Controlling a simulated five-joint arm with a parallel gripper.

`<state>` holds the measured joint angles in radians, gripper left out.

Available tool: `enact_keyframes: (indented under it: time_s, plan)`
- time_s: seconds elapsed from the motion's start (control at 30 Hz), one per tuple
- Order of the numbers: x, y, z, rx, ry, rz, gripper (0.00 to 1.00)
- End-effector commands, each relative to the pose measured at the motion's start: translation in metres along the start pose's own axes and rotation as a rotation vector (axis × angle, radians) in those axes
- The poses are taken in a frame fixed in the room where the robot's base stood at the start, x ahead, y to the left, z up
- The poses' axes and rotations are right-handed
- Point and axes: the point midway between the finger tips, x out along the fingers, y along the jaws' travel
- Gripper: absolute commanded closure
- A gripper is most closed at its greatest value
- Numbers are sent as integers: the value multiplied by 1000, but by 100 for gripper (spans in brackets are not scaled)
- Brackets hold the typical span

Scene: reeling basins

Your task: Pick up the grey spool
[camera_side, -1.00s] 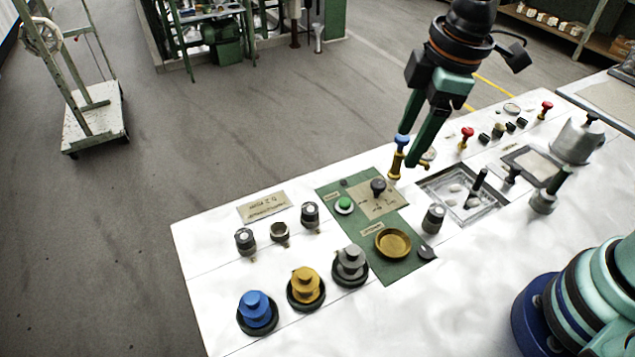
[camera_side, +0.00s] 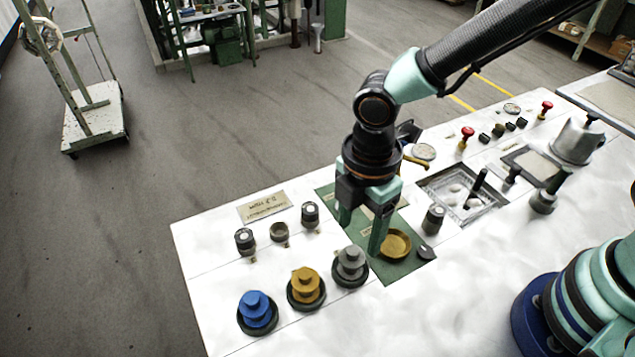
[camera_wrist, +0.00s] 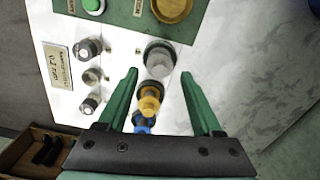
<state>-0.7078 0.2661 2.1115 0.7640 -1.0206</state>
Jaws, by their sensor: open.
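The grey spool (camera_side: 350,262) stands upright on a dark round base at the right end of a row of three spools. It also shows in the wrist view (camera_wrist: 159,60), a little beyond the fingertips and roughly between them. My gripper (camera_side: 361,238) is open and empty, above and just behind the grey spool in the side view, with one finger over the green panel. In the wrist view the two green fingers (camera_wrist: 160,72) are spread apart. I cannot tell the exact height of the fingertips above the spool.
A yellow spool (camera_side: 306,286) and a blue spool (camera_side: 257,310) stand left of the grey one. A brass dish (camera_side: 396,244) lies close on the right. Several knobs (camera_side: 279,232) stand behind the spools. The white tabletop in front is clear.

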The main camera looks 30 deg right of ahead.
Motion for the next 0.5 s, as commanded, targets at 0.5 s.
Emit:
enact_keyframes:
  time_s: [0.5]
  plan:
    - [51,-1,-8,1,-1,-1,33]
